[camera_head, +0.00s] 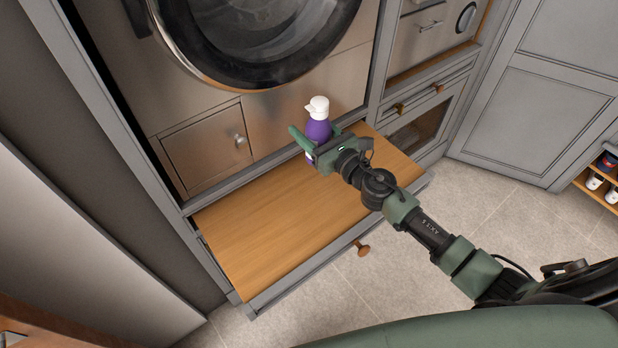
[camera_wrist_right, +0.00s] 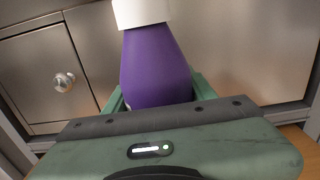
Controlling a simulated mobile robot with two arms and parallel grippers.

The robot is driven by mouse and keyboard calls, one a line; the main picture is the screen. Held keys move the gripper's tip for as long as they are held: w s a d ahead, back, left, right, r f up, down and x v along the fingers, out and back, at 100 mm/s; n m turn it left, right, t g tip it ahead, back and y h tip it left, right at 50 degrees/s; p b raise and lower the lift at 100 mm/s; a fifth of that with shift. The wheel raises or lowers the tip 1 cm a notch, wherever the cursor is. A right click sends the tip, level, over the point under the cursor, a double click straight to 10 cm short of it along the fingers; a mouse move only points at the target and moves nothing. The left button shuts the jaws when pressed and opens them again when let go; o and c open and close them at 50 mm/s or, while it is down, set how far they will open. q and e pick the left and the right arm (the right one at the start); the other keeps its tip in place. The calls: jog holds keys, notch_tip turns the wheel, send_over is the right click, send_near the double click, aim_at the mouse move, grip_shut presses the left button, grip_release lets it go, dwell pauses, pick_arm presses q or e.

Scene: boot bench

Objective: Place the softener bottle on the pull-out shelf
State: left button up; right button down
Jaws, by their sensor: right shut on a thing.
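The softener bottle (camera_head: 319,129) is purple with a white cap. It is upright over the back right part of the pull-out shelf (camera_head: 280,220), close to the front of the washing machine. My right gripper (camera_head: 316,146) is shut on the bottle's body. In the right wrist view the purple bottle (camera_wrist_right: 155,68) stands between the green fingers, its cap cut off by the top edge. The gripper hides the bottle's base, so I cannot tell whether it touches the wooden shelf. My left gripper is not in view.
The washing machine (camera_head: 255,85) rises behind the shelf, with a small knobbed hatch (camera_head: 208,150) at its lower left. The shelf is pulled out, with a round wooden knob (camera_head: 362,248) in front. Its left and middle surface is clear. Grey cabinets (camera_head: 535,90) stand at right.

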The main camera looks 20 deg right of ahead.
jog(key=shift+f+b, duration=2.45)
jog(key=shift+f, duration=2)
jog(key=shift+f, duration=0.15)
jog(key=c, duration=0.5)
grip_release()
